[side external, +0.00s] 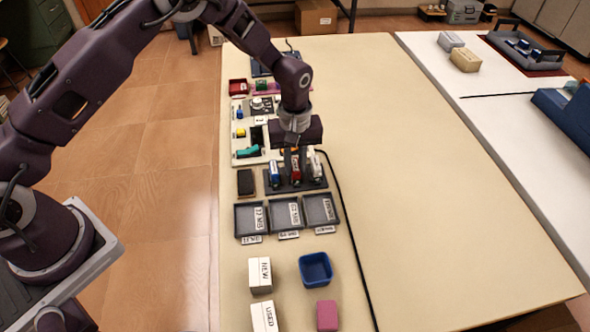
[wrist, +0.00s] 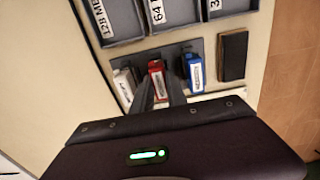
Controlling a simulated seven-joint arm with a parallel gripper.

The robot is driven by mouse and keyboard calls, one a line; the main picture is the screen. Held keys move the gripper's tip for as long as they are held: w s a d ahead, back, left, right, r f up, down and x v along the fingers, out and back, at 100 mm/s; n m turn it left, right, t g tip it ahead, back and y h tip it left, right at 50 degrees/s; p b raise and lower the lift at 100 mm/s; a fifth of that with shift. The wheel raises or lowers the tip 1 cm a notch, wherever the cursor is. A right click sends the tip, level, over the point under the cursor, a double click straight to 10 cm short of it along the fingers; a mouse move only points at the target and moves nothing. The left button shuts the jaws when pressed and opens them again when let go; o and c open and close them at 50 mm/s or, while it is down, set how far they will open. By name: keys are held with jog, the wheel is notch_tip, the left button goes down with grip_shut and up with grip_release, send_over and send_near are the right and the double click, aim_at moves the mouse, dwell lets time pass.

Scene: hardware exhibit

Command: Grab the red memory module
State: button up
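The red memory module (side external: 295,168) stands upright in a dark rack (side external: 312,184), between a blue module (side external: 275,173) and a white module (side external: 315,163). In the wrist view the red module (wrist: 156,67) is in the middle, with the white one (wrist: 124,83) to its left and the blue one (wrist: 193,70) to its right. My gripper (side external: 294,151) points down just above the red module. In the wrist view my gripper's fingers (wrist: 160,90) are apart, one on each side of the red module's near end. I see no clear contact.
Several grey labelled trays (side external: 286,226) lie in front of the rack. A black block (side external: 245,182) is left of it. A blue bin (side external: 316,269), white boxes (side external: 261,276) and a pink block (side external: 327,315) stand nearer. A black cable (side external: 345,220) runs right; the table (side external: 430,180) beyond is clear.

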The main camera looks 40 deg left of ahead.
aim_at(295, 165)
grip_shut()
jog(key=shift+r, duration=3.25)
